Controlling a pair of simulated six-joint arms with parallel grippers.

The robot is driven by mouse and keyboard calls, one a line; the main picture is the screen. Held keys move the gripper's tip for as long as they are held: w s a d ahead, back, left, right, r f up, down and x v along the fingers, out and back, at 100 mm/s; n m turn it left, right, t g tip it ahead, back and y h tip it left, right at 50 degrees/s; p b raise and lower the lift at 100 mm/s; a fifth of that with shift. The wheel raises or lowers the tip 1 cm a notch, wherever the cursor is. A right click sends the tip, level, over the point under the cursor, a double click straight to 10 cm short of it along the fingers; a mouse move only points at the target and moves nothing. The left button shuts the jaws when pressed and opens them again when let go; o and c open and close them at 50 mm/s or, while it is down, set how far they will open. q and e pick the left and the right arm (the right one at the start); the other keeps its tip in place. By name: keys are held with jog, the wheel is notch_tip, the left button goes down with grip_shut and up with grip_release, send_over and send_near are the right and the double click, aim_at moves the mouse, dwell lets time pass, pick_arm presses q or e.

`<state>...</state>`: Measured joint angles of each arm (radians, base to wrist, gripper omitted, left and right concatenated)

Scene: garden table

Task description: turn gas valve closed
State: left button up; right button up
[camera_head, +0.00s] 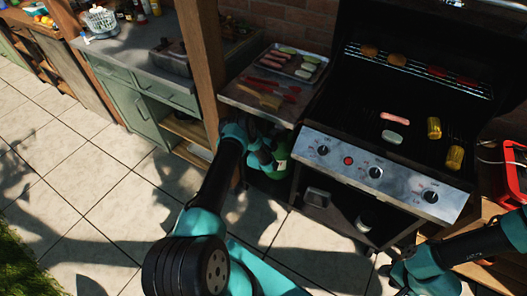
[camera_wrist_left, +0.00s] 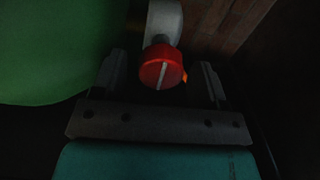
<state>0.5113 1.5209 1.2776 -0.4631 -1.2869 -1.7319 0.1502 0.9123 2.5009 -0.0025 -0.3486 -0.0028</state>
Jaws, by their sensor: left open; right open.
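The gas valve is a red round knob (camera_wrist_left: 162,68) with a pale bar across its face, on a grey fitting (camera_wrist_left: 163,20). In the left wrist view it sits between the two fingers of my left gripper (camera_wrist_left: 160,75), which is open with a gap on each side. The green gas bottle (camera_head: 282,153) stands under the grill's side shelf and also fills the upper left of the left wrist view (camera_wrist_left: 50,45). In the head view my left wrist is beside the bottle and hides the knob. My right arm shows at the lower right; its jaws are not visible.
The side shelf (camera_head: 247,102) holds a tray of food (camera_head: 288,64) and red tongs. The grill's steel control panel (camera_head: 380,172) is to the right, with food on the grate. A wooden post (camera_head: 202,60) stands left of the shelf. The tiled floor (camera_head: 90,190) is open at left.

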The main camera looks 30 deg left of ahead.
pick_arm(q)
jog(key=s+d, duration=0.1)
jog(key=s, duration=1.5)
jog(key=shift+s, duration=0.25)
jog(key=shift+d, duration=0.1)
jog(key=s+d+r+n+g+h, duration=0.2)
jog(key=d+n+g, duration=0.25)
jog(key=d, duration=0.25)
jog(key=s+d+r+n+g+h, duration=0.2)
jog(key=s+d+r+n+g, duration=0.15)
jog(key=d+n, duration=0.2)
jog(key=s+d+r+n+g, duration=0.4)
jog(key=s+d, duration=0.1)
jog(key=s, duration=0.3)
jog(key=s+d+r+n+g+h, duration=0.1)
jog(key=s+d+r+n+g, duration=0.3)
jog(key=s, duration=0.5)
jog(key=shift+d+n+g, duration=0.3)
jog(key=shift+d+g, duration=0.2)
jog(key=shift+g, duration=0.1)
jog(key=shift+r, duration=0.1)
